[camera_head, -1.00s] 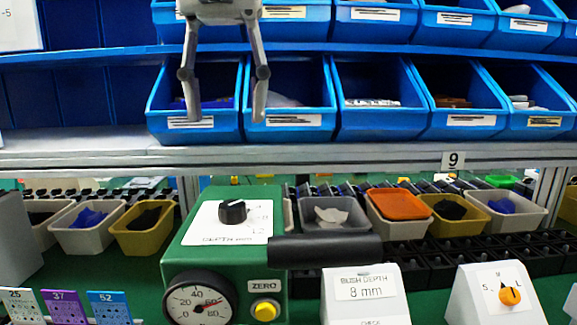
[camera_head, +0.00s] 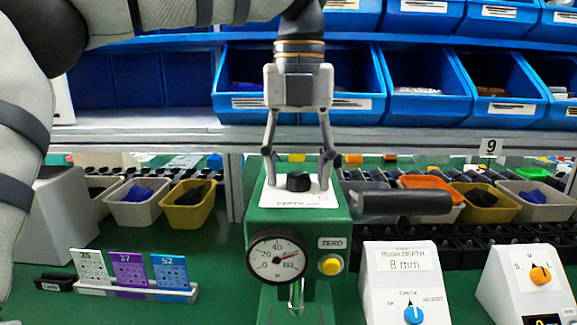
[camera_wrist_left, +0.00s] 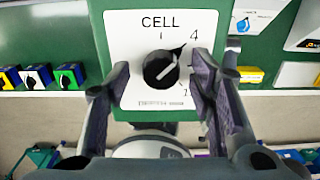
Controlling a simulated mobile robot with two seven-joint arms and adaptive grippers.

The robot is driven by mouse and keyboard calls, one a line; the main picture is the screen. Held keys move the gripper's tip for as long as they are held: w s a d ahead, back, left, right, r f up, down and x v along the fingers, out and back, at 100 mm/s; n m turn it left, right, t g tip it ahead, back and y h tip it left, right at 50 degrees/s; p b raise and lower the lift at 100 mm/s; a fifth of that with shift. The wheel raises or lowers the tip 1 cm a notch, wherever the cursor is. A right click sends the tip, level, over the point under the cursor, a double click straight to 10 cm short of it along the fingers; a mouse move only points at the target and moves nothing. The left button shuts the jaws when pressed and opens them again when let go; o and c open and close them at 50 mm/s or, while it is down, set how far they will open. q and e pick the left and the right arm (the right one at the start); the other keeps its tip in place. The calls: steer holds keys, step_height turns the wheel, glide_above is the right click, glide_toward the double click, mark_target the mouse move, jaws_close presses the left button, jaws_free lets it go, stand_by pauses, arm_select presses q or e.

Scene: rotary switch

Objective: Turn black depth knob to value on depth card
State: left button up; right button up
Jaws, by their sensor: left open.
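The black depth knob (camera_head: 298,182) sits on a white plate (camera_head: 322,199) on top of a green machine (camera_head: 340,233). My left gripper (camera_head: 300,170) points down over it, open, with one finger on each side of the knob. The left wrist view shows the knob (camera_wrist_left: 161,69) between the spread fingers (camera_wrist_left: 160,100), with visible gaps on both sides. Its white pointer line is angled to the upper right; the exact value is unclear. The depth card (camera_head: 402,260) reads "BUSH DEPTH 8 mm". My right gripper is out of view.
A black handle (camera_head: 403,203) sticks out right of the plate. A dial gauge (camera_head: 277,255) and yellow button (camera_head: 330,265) are on the machine's front. A blue knob (camera_head: 413,313) and orange knob (camera_head: 540,273) stand right. Blue bins (camera_head: 427,108) are behind the gripper.

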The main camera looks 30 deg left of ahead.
arm_select(q)
steer(key=c, duration=1.2)
steer(key=shift+o, duration=0.2)
steer(key=m, duration=0.8)
steer(key=shift+m, duration=0.5)
steer(key=shift+r, duration=0.1)
steer(key=o, duration=1.2)
steer(key=shift+c, duration=0.2)
